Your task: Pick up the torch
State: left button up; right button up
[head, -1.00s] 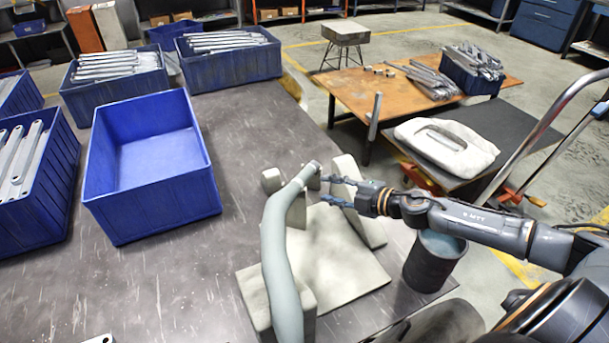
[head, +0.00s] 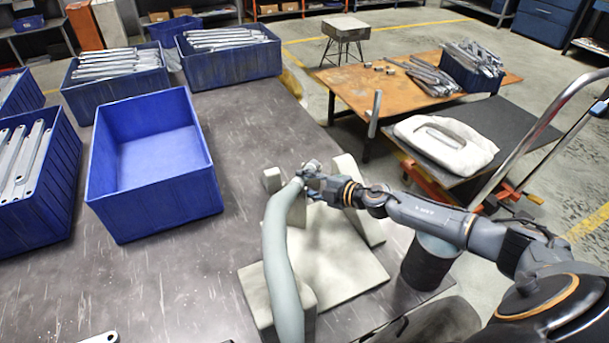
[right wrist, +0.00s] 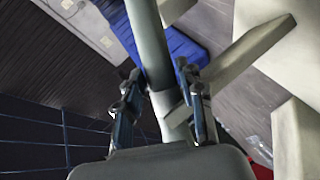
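The torch (head: 276,240) appears as a long, curved grey-green tube resting on a pale stand (head: 345,255) on the dark table. My right gripper (head: 309,177) is at the torch's far upper end in the head view, with its fingers around it. In the right wrist view the torch (right wrist: 149,45) runs between the two fingers of my right gripper (right wrist: 159,72). The fingers stand on either side of it, with a gap showing at the left finger, so the gripper looks open. The torch's tip is partly hidden by the gripper. My left gripper is not in view.
An empty blue bin (head: 150,205) stands left of the stand. Blue bins of metal brackets (head: 228,65) stand behind and at the far left. A dark bucket (head: 432,262) is right of the stand, under my right arm. The table between bin and stand is clear.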

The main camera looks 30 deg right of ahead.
jog(key=shift+r, duration=0.1)
jog(key=c, duration=0.8)
